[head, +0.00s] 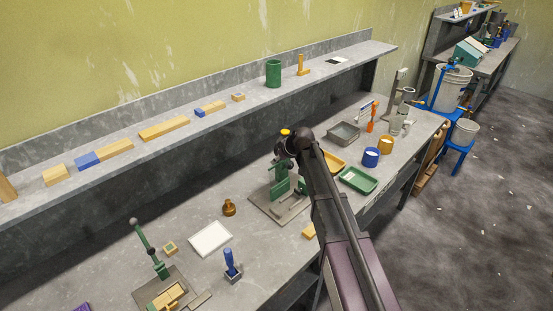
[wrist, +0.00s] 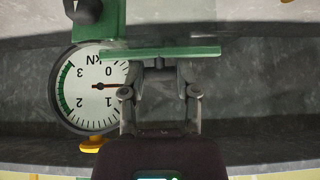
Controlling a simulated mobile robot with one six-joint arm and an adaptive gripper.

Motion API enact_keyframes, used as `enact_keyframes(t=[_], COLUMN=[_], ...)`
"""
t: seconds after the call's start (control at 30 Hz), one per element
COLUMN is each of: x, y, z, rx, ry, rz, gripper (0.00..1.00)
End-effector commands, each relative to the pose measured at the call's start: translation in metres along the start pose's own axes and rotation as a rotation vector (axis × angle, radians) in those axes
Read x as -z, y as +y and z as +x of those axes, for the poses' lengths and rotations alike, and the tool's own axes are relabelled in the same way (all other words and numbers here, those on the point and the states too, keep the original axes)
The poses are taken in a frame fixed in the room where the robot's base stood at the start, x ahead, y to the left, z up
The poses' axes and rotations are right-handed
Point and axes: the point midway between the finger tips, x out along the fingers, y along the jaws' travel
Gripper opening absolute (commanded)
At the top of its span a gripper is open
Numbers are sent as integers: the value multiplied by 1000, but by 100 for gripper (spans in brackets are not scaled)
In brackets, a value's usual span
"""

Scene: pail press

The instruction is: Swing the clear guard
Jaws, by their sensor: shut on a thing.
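The green press (head: 280,183) stands on a grey base plate on the bench, partly behind my arm in the head view. In the wrist view a green bar (wrist: 150,54) runs across in front of my gripper (wrist: 160,66), with a faint clear pane (wrist: 165,28) beyond it that looks like the guard. My gripper is shut on the green bar. A round dial marked kN (wrist: 92,88) is left of the fingers, its red needle between 0 and 1. In the head view the fingers are hidden by my wrist.
A long shelf (head: 215,121) runs behind.

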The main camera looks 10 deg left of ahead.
Motion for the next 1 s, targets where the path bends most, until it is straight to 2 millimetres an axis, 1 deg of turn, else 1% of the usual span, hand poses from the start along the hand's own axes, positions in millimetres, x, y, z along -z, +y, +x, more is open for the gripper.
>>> enact_keyframes(t=[0.03,0.33,0.83,1.0], x=[-4,-18,-22,-27], y=[-1,-1,0,0], z=[-4,-16,-18,-21], rx=[0,1,0,0], ry=[-2,-4,-3,-3], rz=[0,1,1,1], gripper=[10,10,10,10])
